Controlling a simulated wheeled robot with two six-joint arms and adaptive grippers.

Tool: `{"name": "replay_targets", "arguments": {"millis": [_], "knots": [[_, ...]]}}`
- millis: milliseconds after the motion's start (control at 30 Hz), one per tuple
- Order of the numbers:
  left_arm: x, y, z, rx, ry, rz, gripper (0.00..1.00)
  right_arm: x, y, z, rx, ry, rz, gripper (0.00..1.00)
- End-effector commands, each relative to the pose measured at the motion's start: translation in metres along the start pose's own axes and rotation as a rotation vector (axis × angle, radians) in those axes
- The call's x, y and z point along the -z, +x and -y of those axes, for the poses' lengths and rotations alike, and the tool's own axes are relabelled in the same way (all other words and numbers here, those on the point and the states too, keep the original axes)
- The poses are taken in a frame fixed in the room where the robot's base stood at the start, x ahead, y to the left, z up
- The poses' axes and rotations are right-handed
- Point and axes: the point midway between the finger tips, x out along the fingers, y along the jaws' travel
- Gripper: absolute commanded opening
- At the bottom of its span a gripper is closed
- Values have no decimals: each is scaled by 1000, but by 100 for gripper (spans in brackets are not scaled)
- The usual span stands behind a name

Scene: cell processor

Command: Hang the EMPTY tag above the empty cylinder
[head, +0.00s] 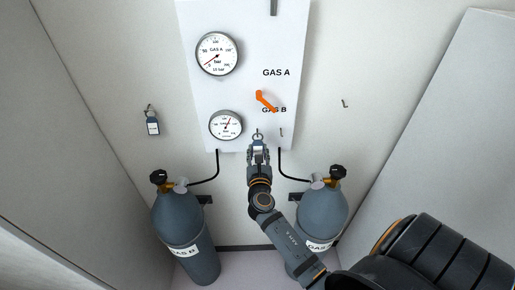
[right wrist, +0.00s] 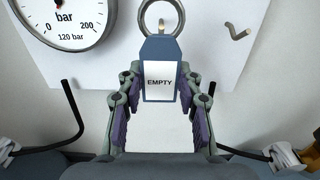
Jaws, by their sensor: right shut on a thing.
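My right gripper (head: 258,152) is shut on the EMPTY tag (right wrist: 160,82), a blue-grey tag with a white label and a metal ring (right wrist: 160,18) on top. It holds the tag upright in front of the panel's lower edge. A small peg tip shows inside the ring in the right wrist view; I cannot tell whether the ring is on it. A bare hook (head: 281,132) is just right of the tag. The upper gauge (head: 217,54), marked GAS A, has its needle at the lower left. The lower gauge (head: 226,126) has its needle up and right. My left gripper is not in view.
The left cylinder (head: 190,245) is labelled GAS B; the right cylinder (head: 322,215) is partly behind my arm. Another tag (head: 152,123) hangs on the left wall hook. A right wall hook (head: 345,103) is bare. An orange lever (head: 265,100) sits on the panel (head: 240,25).

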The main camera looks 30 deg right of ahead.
Motion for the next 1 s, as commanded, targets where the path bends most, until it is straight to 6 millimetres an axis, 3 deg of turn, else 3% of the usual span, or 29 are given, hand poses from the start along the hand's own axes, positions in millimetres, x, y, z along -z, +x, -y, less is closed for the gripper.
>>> {"name": "replay_targets", "arguments": {"millis": [600, 1000], "knots": [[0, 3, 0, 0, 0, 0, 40, 2, -53, 0, 0, 1, -2, 0], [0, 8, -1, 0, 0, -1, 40, 8, -57, -2, -11, 0, 0, 0]]}}
